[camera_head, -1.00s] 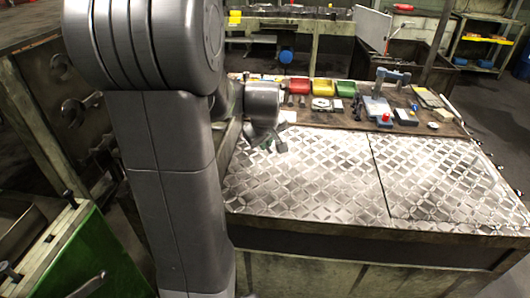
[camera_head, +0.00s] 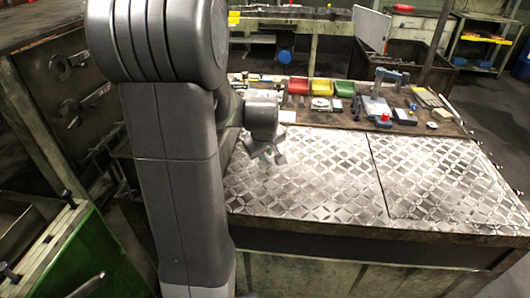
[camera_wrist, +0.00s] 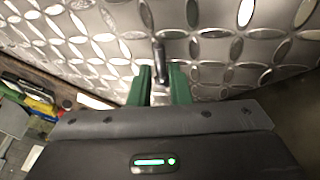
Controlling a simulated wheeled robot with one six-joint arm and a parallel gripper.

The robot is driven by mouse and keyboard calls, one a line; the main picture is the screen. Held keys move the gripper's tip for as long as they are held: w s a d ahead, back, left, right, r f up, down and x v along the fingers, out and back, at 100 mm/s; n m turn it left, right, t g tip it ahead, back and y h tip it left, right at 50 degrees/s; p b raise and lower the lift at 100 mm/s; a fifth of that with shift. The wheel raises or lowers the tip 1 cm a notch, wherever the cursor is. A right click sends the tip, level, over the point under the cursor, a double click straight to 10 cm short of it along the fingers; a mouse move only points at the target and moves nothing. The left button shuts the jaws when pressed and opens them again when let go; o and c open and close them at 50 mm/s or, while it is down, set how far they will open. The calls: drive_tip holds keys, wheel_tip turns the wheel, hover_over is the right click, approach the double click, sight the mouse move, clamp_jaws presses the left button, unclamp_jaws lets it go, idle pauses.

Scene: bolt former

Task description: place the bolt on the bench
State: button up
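The bench (camera_head: 310,185) has a patterned metal plate top, split by a seam, and fills the middle and right of the head view. My gripper (camera_head: 268,156) is over the plate's left part, partly hidden behind my own arm. In the wrist view, my gripper (camera_wrist: 160,84) shows two green fingers close together with the bolt (camera_wrist: 158,58) between them. The bolt is a thin dark rod whose end sticks out past the fingertips towards the plate. The plate also fills the upper part of the wrist view (camera_wrist: 215,48). Whether the bolt touches the plate is unclear.
Red (camera_head: 298,86), yellow (camera_head: 321,87) and green (camera_head: 345,88) bins stand along the bench's back edge. A blue-handled tool (camera_head: 378,103) and small boxes stand to their right. The plate's middle and right are clear. A green machine (camera_head: 92,262) stands at the lower left.

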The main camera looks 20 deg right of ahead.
drive_tip(key=v, duration=1.2)
drive_tip(key=x, duration=1.2)
drive_tip(key=shift+f, duration=0.1)
drive_tip(key=shift+r, duration=0.25)
